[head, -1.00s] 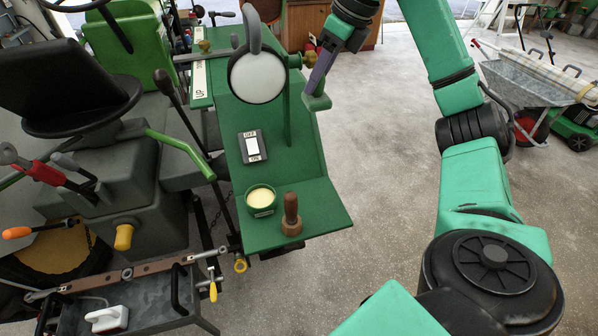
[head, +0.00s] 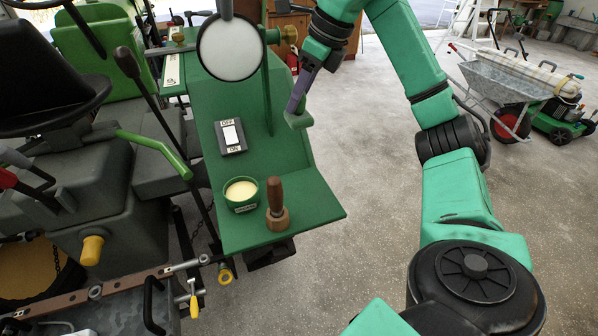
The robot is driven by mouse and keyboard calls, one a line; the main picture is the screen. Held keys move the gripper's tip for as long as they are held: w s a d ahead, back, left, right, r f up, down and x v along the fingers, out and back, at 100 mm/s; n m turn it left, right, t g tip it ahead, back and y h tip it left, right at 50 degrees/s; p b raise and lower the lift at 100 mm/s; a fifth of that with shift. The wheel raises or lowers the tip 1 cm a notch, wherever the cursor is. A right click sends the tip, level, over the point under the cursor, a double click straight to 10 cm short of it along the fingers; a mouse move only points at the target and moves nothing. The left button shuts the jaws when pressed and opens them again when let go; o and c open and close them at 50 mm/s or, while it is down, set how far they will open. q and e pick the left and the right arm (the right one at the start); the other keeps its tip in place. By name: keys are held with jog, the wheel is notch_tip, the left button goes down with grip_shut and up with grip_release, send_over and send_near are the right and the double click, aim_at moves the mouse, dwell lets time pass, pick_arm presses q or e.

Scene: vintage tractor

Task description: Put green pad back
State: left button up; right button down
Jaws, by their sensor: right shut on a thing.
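A small green pad (head: 298,121) is at the tip of my right gripper (head: 300,100). The gripper's slim purple-grey fingers point down and are shut on it. They hold it beside the right edge of the green board (head: 289,226). Whether the pad touches the board I cannot tell. On the board are an ON/OFF switch (head: 230,136), a round green tin (head: 241,195) with pale yellow contents and a wooden-handled stamp (head: 277,205). My left gripper is not in view.
The tractor seat (head: 50,80) and levers are at left. The floor at right is open, with a wheelbarrow (head: 505,85) farther back.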

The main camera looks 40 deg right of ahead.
notch_tip(320, 180, down, 19)
jog(key=b, duration=0.6)
jog(key=shift+w, duration=0.1)
jog(key=shift+f, duration=0.25)
jog(key=c, duration=0.5)
grip_release()
jog(key=shift+f+b, duration=0.1)
jog(key=shift+b, duration=0.2)
jog(key=b+v, duration=0.1)
jog(key=v, duration=0.3)
jog(key=shift+d, duration=0.2)
jog(key=p+v, duration=0.2)
jog(key=v, duration=0.8)
jog(key=shift+s+p, duration=0.2)
jog(key=shift+p, duration=0.2)
